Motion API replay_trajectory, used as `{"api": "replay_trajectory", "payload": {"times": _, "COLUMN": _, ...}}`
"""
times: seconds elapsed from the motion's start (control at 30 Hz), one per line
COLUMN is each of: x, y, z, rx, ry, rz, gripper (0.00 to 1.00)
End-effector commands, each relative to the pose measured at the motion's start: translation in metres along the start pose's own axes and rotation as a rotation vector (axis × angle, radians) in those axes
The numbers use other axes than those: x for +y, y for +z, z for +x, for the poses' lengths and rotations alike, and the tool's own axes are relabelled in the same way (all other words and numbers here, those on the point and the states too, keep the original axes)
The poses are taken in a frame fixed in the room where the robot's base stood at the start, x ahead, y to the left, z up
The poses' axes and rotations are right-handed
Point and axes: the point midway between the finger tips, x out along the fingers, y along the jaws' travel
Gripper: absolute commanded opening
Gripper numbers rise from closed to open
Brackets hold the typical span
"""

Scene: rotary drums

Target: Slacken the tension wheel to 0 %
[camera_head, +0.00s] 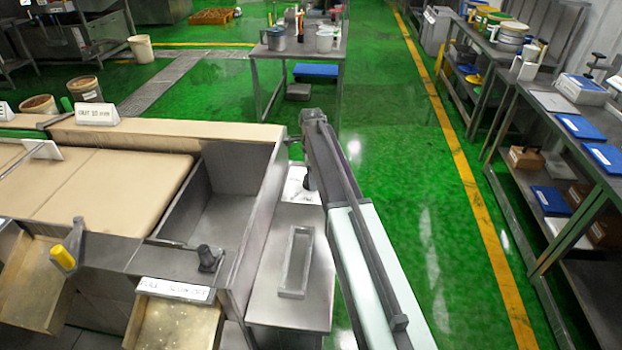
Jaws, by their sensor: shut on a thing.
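My arm reaches up from the bottom right to the far right corner of the drum machine (262,185). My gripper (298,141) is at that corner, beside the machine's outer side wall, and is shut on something. A short dark stub shows between the machine's corner and my gripper. The tension wheel itself cannot be made out clearly; my gripper and arm hide that spot. No tension reading can be read from here.
The machine has a tan belt (100,180), a white sign (97,112), a black knob (207,258) and a yellow-handled lever (65,256). A grey box (290,295) stands close left of my arm. A trolley (300,50) is behind; shelving (560,130) lines the right. Green floor between is clear.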

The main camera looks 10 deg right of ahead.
Motion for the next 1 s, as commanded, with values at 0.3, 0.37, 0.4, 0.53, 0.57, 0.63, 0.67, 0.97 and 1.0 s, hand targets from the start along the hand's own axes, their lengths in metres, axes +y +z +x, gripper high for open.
{"api": "replay_trajectory", "payload": {"times": 0.3, "x": -0.0029, "y": 0.0005, "z": -0.0005, "rx": -0.002, "ry": -0.007, "rz": -0.132, "gripper": 0.12}}
{"api": "replay_trajectory", "payload": {"times": 0.37, "x": -0.003, "y": 0.0005, "z": -0.0005, "rx": -0.002, "ry": -0.008, "rz": -0.177, "gripper": 0.12}}
{"api": "replay_trajectory", "payload": {"times": 0.4, "x": -0.0031, "y": 0.0004, "z": -0.0005, "rx": -0.002, "ry": -0.008, "rz": -0.211, "gripper": 0.12}}
{"api": "replay_trajectory", "payload": {"times": 0.53, "x": -0.0034, "y": 0.0003, "z": -0.0006, "rx": -0.001, "ry": -0.008, "rz": -0.33, "gripper": 0.12}}
{"api": "replay_trajectory", "payload": {"times": 0.57, "x": -0.0034, "y": 0.0003, "z": -0.0006, "rx": -0.001, "ry": -0.008, "rz": -0.358, "gripper": 0.12}}
{"api": "replay_trajectory", "payload": {"times": 0.63, "x": -0.0035, "y": 0.0003, "z": -0.0006, "rx": 0.0, "ry": -0.009, "rz": -0.425, "gripper": 0.12}}
{"api": "replay_trajectory", "payload": {"times": 0.67, "x": -0.0035, "y": 0.0002, "z": -0.0006, "rx": 0.0, "ry": -0.009, "rz": -0.454, "gripper": 0.12}}
{"api": "replay_trajectory", "payload": {"times": 0.97, "x": -0.0036, "y": -0.0001, "z": -0.0007, "rx": 0.001, "ry": -0.008, "rz": -0.738, "gripper": 0.12}}
{"api": "replay_trajectory", "payload": {"times": 1.0, "x": -0.0037, "y": -0.0001, "z": -0.0007, "rx": 0.001, "ry": -0.008, "rz": -0.777, "gripper": 0.12}}
